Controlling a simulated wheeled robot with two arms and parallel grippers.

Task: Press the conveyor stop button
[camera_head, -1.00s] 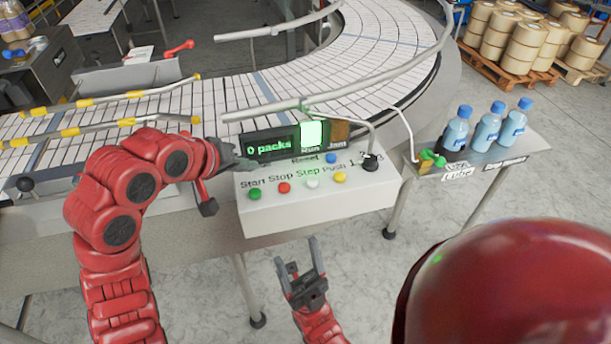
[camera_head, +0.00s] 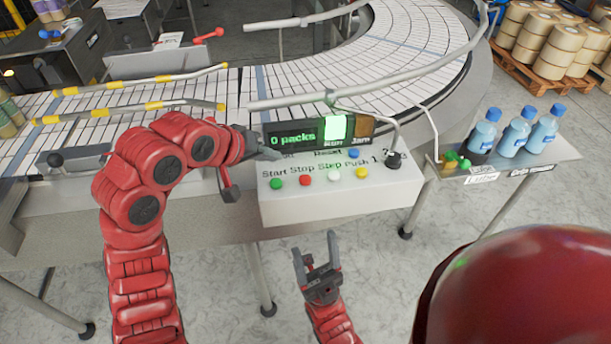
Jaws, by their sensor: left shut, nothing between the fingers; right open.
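The white control box (camera_head: 330,203) stands at the front edge of the conveyor. Its front row has a green Start button (camera_head: 276,184), a red Stop button (camera_head: 305,181), a white Step button (camera_head: 334,178) and a yellow Push button (camera_head: 362,173). My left gripper (camera_head: 275,154) is shut and empty. It is at the box's upper left, above and behind the green and red buttons; whether it touches the box I cannot tell. My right gripper (camera_head: 318,255) is open and empty, in front of and below the box.
A display (camera_head: 293,136) reads "0 packs", with a lit green Run lamp (camera_head: 335,127) and a dark Jam lamp. A blue Reset button (camera_head: 353,153) and black knob sit behind the front row. Blue-capped bottles (camera_head: 485,131) stand on a side shelf at right.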

